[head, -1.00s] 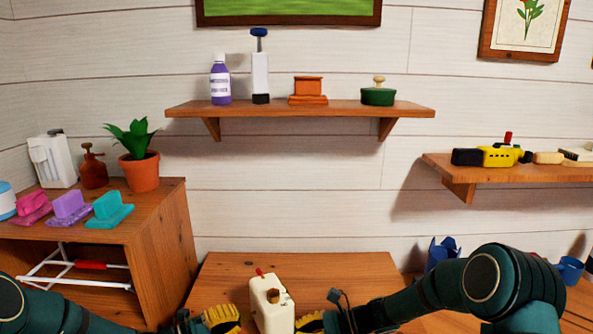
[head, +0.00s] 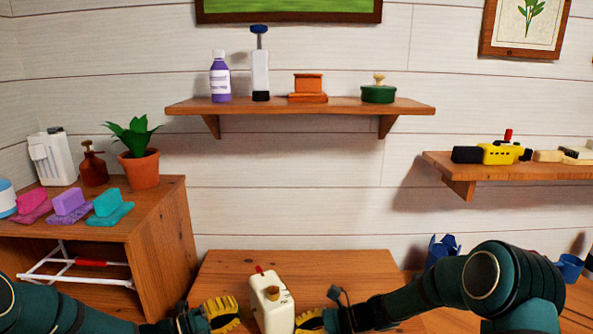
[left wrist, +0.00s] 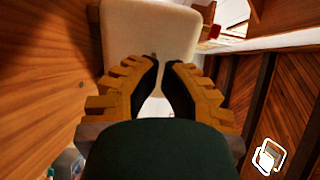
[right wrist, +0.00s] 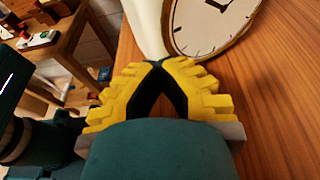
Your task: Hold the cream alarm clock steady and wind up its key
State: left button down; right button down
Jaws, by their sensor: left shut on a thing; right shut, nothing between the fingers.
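The cream alarm clock (head: 266,315) stands on the wooden table, with a brown knob on top and a red part at its upper edge. Its white dial (right wrist: 208,22) shows in the right wrist view, its plain cream back (left wrist: 150,28) in the left wrist view. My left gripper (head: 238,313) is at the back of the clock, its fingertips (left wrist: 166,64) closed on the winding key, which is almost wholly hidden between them. My right gripper (head: 301,321) is on the dial side; its fingertips (right wrist: 157,65) are shut and empty, close against the clock; contact is unclear.
The tabletop (head: 335,268) behind the clock is clear. A wooden cabinet (head: 160,235) with brushes and a potted plant (head: 140,168) stands at left. A wall shelf (head: 300,106) hangs above, another (head: 520,170) at right. Blue containers (head: 443,249) stand behind my right arm.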

pick_arm(q)
jog(key=shift+w, duration=0.1)
jog(key=shift+w+a+r, duration=0.2)
jog(key=shift+v, duration=3)
pick_arm(e)
jog(key=c, duration=1.2)
grip_release()
jog(key=shift+c, duration=0.2)
